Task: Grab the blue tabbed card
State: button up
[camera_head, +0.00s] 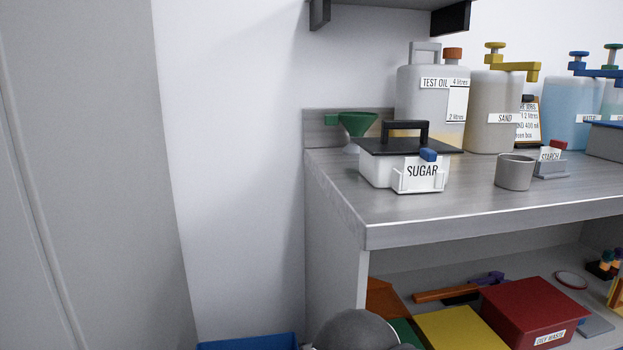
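The blue tabbed card (422,173) is white, reads "SUGAR" and has a blue tab on its top edge. It stands upright in a white holder at the front of a white box (376,171) with a black lid and handle, near the left end of the bench top. The holder covers the card's lower edge. My gripper is not in view. A rounded grey shape at the bottom edge looks like part of my arm, well below the bench top.
A green funnel (357,124) stands behind the box. A grey cup (514,172) and a red tabbed card (551,153) stand to the right. Large containers (432,100) line the back. The bench (450,231) is clear in front; a shelf overhangs above.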

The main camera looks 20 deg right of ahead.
aim_at(422, 170)
jog(key=z, duration=2.65)
jog(key=k, duration=0.85)
jog(key=u, duration=1.55)
